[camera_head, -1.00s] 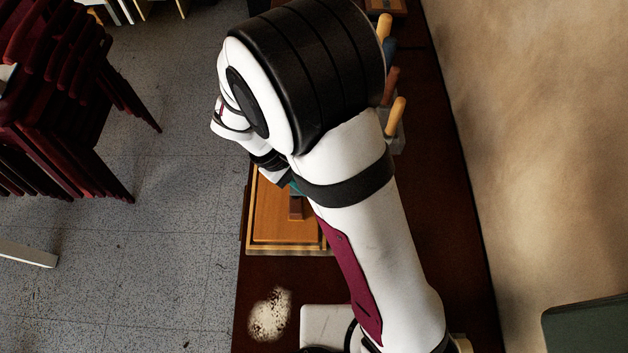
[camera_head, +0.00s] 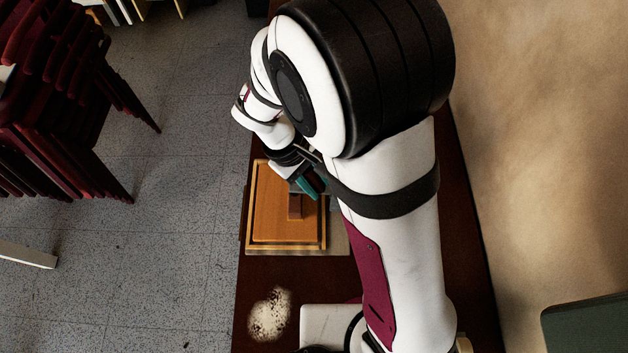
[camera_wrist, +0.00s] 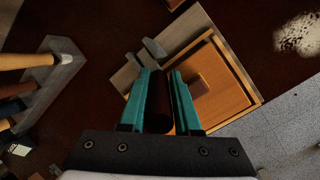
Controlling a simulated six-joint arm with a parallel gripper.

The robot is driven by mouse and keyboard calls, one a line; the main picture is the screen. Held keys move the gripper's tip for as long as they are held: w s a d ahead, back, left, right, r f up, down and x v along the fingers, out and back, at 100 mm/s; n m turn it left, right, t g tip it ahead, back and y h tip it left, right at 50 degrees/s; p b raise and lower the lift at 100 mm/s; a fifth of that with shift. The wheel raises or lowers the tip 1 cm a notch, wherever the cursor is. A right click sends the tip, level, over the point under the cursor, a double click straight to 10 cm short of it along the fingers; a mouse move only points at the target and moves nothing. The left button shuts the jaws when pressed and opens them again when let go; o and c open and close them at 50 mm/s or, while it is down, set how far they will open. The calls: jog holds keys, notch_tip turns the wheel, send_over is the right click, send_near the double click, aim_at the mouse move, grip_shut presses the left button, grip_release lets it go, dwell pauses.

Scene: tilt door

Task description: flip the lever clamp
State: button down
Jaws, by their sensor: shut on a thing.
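A framed orange wooden panel (camera_head: 272,220) lies on the dark table, with a small brown block (camera_head: 295,206) on it; the panel also shows in the wrist view (camera_wrist: 225,100). My gripper (camera_head: 310,186) is over the panel's upper right part. In the wrist view my gripper's teal fingers (camera_wrist: 160,98) are shut on a dark rounded bar (camera_wrist: 159,105), seemingly the clamp's lever. Grey metal pieces (camera_wrist: 153,50) show just beyond the fingertips, beside the panel's frame. My arm hides most of the clamp in the head view.
A grey rack with several wooden handles (camera_wrist: 40,80) stands at the left of the wrist view. A pale speckled patch (camera_head: 270,314) marks the table near its front. Stacked dark red chairs (camera_head: 60,110) stand on the floor at left. A wall (camera_head: 535,150) borders the right.

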jog(key=y, duration=0.1)
jog(key=d+r+y, duration=0.1)
jog(key=shift+w+d+r+y, duration=0.1)
jog(key=shift+w+d+y, duration=0.05)
jog(key=shift+w+y, duration=0.25)
jog(key=d+y, duration=0.2)
jog(key=y, duration=0.1)
jog(key=shift+r, duration=0.25)
jog(key=d+y, duration=0.1)
jog(key=y, duration=0.2)
jog(key=shift+s+d+y, duration=0.1)
jog(key=shift+d+y, duration=0.3)
jog(key=shift+d+f+y, duration=0.15)
jog(key=shift+d+y, duration=0.25)
jog(key=shift+y, duration=0.5)
jog(key=shift+d+f+y, duration=0.1)
jog(key=shift+d+y, duration=0.25)
jog(key=shift+y, duration=0.55)
jog(key=c, duration=0.7)
grip_release()
jog(key=shift+s, duration=0.15)
jog(key=shift+o, duration=0.2)
jog(key=v, duration=1.2)
